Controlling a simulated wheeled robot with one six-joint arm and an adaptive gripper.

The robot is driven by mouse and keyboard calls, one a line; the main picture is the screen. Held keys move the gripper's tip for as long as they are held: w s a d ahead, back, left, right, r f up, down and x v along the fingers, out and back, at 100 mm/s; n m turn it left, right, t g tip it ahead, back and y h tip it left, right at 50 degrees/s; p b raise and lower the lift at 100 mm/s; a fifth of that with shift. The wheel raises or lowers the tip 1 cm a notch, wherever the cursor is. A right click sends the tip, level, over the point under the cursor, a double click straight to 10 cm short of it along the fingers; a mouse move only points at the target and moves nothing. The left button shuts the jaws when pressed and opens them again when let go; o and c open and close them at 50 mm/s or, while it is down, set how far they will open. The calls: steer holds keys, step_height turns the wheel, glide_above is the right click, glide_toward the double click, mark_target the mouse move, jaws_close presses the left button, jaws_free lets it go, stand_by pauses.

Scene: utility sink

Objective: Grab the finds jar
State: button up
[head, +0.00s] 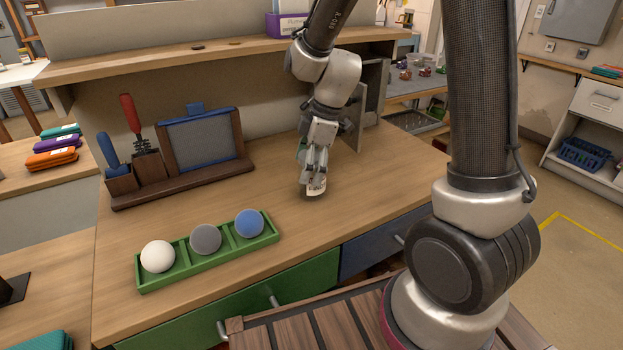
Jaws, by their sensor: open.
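My gripper (316,172) points down over the wooden bench top, right of the middle of the bench. A small pale object with a dark-lettered label, which looks like the finds jar (316,188), shows at the fingertips, low on the bench. Its lettering is too small to read for certain. The fingers hide most of it, and I cannot tell whether they touch it. The gripper is open. A bit of green (302,150) shows behind the fingers; I cannot tell what it belongs to.
A green tray (212,274) with white, grey and blue balls lies front left. A wooden rack (185,183) with a framed panel and red- and blue-handled tools stands behind it. A grey upright panel (372,90) stands behind my gripper. The bench between tray and gripper is clear.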

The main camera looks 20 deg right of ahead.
steer(key=shift+a+f, duration=0.1)
steer(key=shift+f, duration=0.3)
steer(key=shift+c, duration=0.3)
